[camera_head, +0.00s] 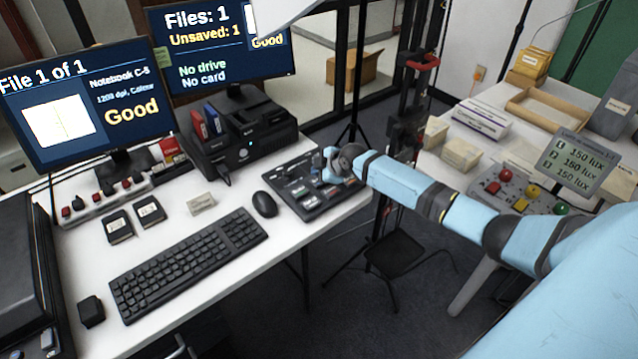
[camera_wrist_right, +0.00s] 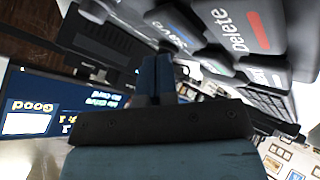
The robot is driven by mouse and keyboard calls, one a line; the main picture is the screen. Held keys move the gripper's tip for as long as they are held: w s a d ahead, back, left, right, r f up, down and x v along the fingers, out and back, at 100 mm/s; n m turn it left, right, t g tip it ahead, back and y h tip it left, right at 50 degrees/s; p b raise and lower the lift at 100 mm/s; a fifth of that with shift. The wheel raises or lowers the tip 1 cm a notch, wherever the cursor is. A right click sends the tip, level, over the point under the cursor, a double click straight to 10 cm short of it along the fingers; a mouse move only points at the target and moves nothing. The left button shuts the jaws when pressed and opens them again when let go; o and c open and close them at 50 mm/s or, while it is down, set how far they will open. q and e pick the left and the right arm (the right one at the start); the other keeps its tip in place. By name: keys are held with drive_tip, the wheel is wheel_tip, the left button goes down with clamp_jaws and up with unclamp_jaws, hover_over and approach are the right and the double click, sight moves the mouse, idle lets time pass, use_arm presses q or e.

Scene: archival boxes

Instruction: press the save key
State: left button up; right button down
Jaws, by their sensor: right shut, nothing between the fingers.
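The dark key panel (camera_head: 284,196) lies on the white desk, right of the mouse. My right gripper (camera_head: 328,172) is over the panel's far right part, its fingers shut and empty. In the right wrist view the shut fingers (camera_wrist_right: 158,72) point at the keys. A dark key with partly readable lettering, apparently "save" (camera_wrist_right: 168,30), is just beyond the fingertips. A key marked "delete" (camera_wrist_right: 240,30) is to its right. I cannot tell whether the fingertips touch a key. The right monitor (camera_head: 222,55) reads "Files: 1", "Unsaved: 1", "No drive", "No card". My left gripper is not in view.
The keyboard (camera_head: 187,262) and mouse (camera_head: 264,204) lie left of the panel. A black dock (camera_head: 240,140) with red and blue drives stands behind. The left monitor (camera_head: 70,100) shows "File 1 of 1". A side table at right holds boxes and a button box (camera_head: 515,192).

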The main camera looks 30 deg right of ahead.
idle(0.6)
idle(0.7)
drive_tip(key=shift+f, duration=0.1)
idle(0.5)
drive_tip(key=shift+f, duration=0.3)
drive_tip(key=shift+f+b, duration=0.55)
drive_tip(key=shift+b, duration=0.05)
idle(0.8)
drive_tip(key=shift+r, duration=0.15)
drive_tip(key=shift+r+p, duration=0.7)
drive_tip(key=shift+r, duration=0.1)
